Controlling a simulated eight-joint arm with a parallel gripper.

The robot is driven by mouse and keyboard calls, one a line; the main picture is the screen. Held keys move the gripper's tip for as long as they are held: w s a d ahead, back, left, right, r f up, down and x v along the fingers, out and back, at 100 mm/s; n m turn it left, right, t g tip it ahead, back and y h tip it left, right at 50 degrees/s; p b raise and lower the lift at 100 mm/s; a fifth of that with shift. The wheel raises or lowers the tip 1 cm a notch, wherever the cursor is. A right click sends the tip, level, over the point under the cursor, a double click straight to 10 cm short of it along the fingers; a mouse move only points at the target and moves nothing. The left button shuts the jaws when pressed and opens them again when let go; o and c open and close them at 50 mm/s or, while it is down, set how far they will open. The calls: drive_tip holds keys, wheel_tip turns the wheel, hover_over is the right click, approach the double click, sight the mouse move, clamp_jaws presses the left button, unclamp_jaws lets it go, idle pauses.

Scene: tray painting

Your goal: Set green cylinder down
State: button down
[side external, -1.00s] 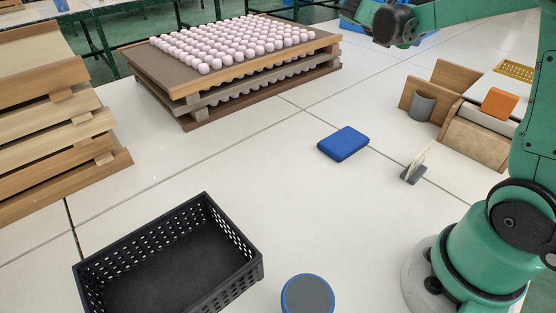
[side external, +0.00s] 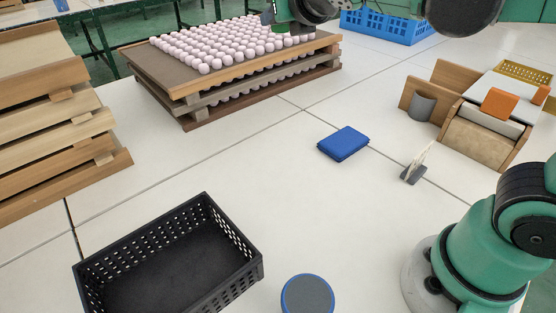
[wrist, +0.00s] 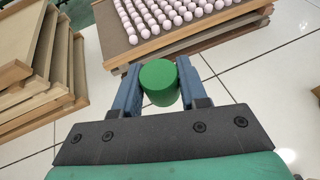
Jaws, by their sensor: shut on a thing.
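The green cylinder (wrist: 159,80) shows in the wrist view between the two fingers of my gripper (wrist: 159,88), which is shut on it. Its round end faces the camera. In the side external view my gripper is at the top edge, in front of the right part of the stacked trays (side external: 215,82); its fingertips and the cylinder cannot be made out clearly there. In the wrist view the trays (wrist: 172,42) with rows of pale pink round pieces (wrist: 165,12) lie beyond the fingers. What is directly under the cylinder is hidden.
A black perforated crate (side external: 180,265) and a round blue-rimmed object (side external: 307,295) stand in front. A blue pad (side external: 343,144) lies mid-table. Wooden trays (side external: 60,150) are stacked at left, and wooden holders (side external: 484,135) stand at right. A blue crate (side external: 390,25) is behind. The central table is mostly clear.

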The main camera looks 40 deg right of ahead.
drive_tip(key=d+f+m+g+h, duration=0.2)
drive_tip(key=d+m+h, duration=0.2)
drive_tip(key=d, duration=0.4)
drive_tip(key=m+g+h, duration=0.3)
drive_tip(key=m+g, duration=1.5)
drive_tip(key=g, duration=0.1)
hover_over(406, 136)
wheel_tip(406, 136, down, 6)
drive_tip(key=shift+r, duration=0.15)
drive_tip(key=shift+n, duration=0.3)
wheel_tip(406, 136, down, 20)
drive_tip(key=shift+r, duration=0.2)
drive_tip(key=shift+f, duration=0.15)
